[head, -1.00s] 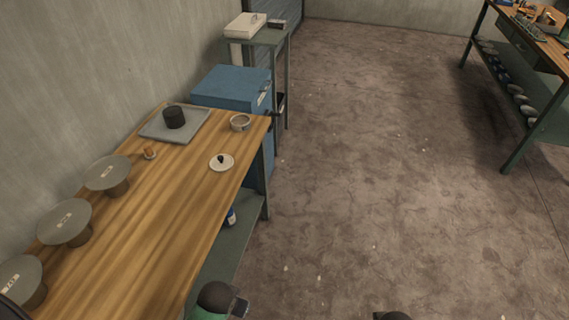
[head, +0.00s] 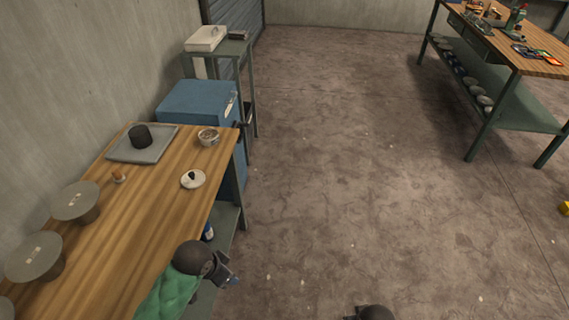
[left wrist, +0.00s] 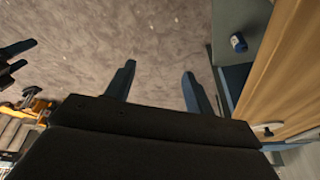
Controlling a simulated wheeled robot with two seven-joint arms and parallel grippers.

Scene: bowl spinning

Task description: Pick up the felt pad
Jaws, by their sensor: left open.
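A flat white round piece (head: 200,178) with a small dark knob lies near the right edge of the wooden bench (head: 150,215) in the head view. It may be the felt pad, but I cannot tell for sure. A corner of a pale disc with a dark knob (left wrist: 267,131) also shows in the left wrist view. My left gripper (head: 232,280) is low, beside the bench's right edge, apart from the disc. Its two blue fingers (left wrist: 157,78) are spread and empty over the floor. My right gripper (left wrist: 27,53) shows at the left of the left wrist view, its fingers apart.
A grey tray (head: 160,153) with a black cylinder (head: 140,136), a small bowl (head: 208,138), a small brown knob (head: 119,177) and grey round-topped stands (head: 75,202) are on the bench. A blue cabinet (head: 195,103) stands beyond.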

